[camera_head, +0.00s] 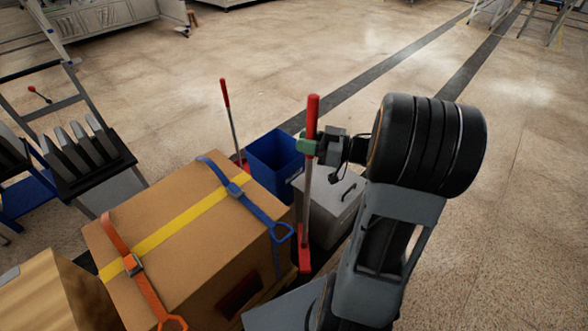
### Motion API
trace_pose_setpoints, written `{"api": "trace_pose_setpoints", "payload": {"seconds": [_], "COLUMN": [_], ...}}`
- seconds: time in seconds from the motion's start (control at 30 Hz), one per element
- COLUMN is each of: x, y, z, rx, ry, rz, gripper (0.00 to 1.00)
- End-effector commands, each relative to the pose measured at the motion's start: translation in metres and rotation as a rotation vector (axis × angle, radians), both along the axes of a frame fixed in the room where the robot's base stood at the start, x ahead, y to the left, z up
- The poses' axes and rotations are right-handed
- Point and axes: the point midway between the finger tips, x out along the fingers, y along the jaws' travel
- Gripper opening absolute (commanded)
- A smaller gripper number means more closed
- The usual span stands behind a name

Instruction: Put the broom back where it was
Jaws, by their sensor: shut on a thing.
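A broom (307,195) with a red grip, a grey shaft and a red head stands roughly upright in front of me. My gripper (308,146) is shut on its upper shaft, just below the red grip. The broom's red head (304,252) is low, by the right side of the cardboard box; whether it touches the floor I cannot tell. A second red-handled tool (232,118) stands behind the box, left of the blue bin; its lower end is partly hidden.
A large cardboard box (185,215) with yellow, blue and orange straps fills the lower left. A blue bin (270,155) and a grey lidded box (335,205) stand behind and beside the broom. A wooden block (40,295) is at lower left. Open floor (520,200) lies right.

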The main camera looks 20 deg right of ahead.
Motion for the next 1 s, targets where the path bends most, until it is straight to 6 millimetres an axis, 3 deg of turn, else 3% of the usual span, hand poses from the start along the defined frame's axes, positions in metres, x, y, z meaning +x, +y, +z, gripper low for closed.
{"api": "trace_pose_setpoints", "payload": {"seconds": [0.5, 0.73, 1.0], "x": [0.090, 0.112, 0.121], "y": [-0.018, -0.022, -0.024], "z": [-0.050, -0.076, -0.086], "rx": [0.001, 0.001, 0.000], "ry": [-0.001, -0.001, -0.004], "rz": [0.001, -0.001, 0.001], "gripper": [0.02, 0.02, 0.02]}}
